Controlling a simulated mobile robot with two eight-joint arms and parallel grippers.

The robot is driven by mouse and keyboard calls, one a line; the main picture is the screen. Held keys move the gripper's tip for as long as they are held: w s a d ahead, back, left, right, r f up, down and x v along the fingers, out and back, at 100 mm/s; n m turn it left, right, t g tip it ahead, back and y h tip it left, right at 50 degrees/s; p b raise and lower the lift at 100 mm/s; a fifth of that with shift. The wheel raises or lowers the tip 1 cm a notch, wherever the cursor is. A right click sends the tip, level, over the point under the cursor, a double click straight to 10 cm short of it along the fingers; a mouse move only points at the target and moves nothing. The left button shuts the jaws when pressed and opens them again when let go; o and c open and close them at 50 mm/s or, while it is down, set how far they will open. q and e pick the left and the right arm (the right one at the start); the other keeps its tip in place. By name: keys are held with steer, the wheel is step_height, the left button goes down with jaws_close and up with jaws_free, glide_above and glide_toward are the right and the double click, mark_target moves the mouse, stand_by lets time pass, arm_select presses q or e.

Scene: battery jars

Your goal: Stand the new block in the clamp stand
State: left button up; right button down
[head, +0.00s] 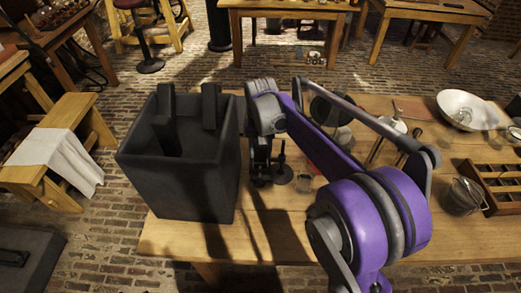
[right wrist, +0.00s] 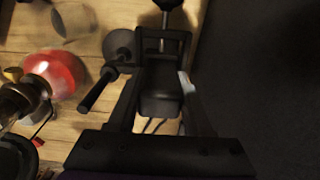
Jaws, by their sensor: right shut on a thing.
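My right gripper (head: 261,168) points down beside the big black box, over the wooden table. In the right wrist view the gripper (right wrist: 163,75) is shut on a dark block (right wrist: 160,100), seen between its two fingers. The stand (head: 281,168), a dark upright rod on a round base, is just right of the gripper in the head view. In the right wrist view a dark round base with a black handle-like rod (right wrist: 98,91) lies close by the fingers. Dark on dark makes it hard to tell whether block and stand touch. My left gripper is not in view.
The tall black box (head: 180,190) stands left of the gripper, with dark upright pieces in its top. A small glass (head: 304,183) is close right. A white bowl (head: 462,108), a wire-handled jar (head: 462,197) and a wooden tray (head: 497,188) are farther right. The table's front strip is clear.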

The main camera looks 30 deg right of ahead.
steer(key=shift+f, duration=0.25)
steer(key=shift+c, duration=1.2)
jaws_free()
steer(key=shift+r, duration=0.15)
step_height(320, 180, up, 11)
steer(key=shift+f+p, duration=0.15)
steer(key=shift+p, duration=0.25)
steer(key=s+a+f+n+t+p, duration=0.1)
steer(key=s+a+f+n+t, duration=0.1)
steer(key=s, duration=0.8)
steer(key=s+a+f+n+t+p, duration=0.2)
steer(key=s+a+f, duration=0.5)
steer(key=s, duration=0.4)
steer(key=shift+a+n+t, duration=0.65)
steer(key=shift+n+t, duration=0.05)
steer(key=shift+n, duration=0.5)
